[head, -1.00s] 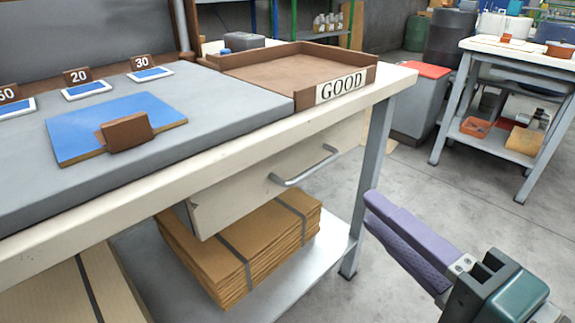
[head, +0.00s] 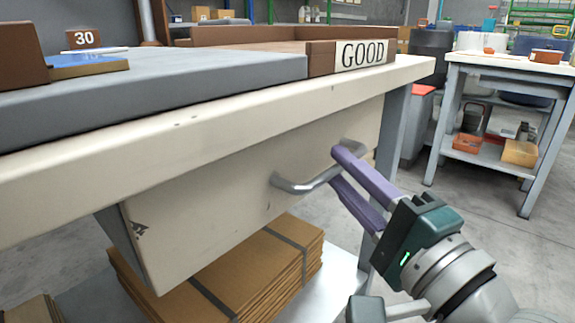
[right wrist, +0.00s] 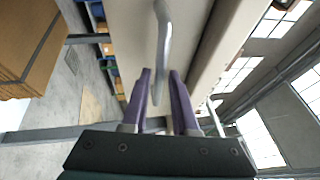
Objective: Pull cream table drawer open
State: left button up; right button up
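The cream drawer front (head: 225,210) hangs under the cream table's edge (head: 200,125). Its grey bar handle (head: 293,186) sticks out from the front and also shows in the right wrist view (right wrist: 163,35). My right gripper (head: 340,166) has its purple fingers apart, one above and one below the handle's right part. In the right wrist view the bar runs between the two fingers (right wrist: 160,75), with narrow gaps visible on both sides. Part of the handle is hidden behind the upper finger. My left gripper is not in view.
A stack of flat cardboard (head: 265,265) lies on the shelf below the drawer. A brown tray labelled GOOD (head: 322,58) sits on the tabletop. A second workbench (head: 510,62) stands at the right, with grey floor between.

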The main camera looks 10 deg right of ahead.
jog(key=shift+x, duration=0.85)
grip_shut()
dwell(0.8)
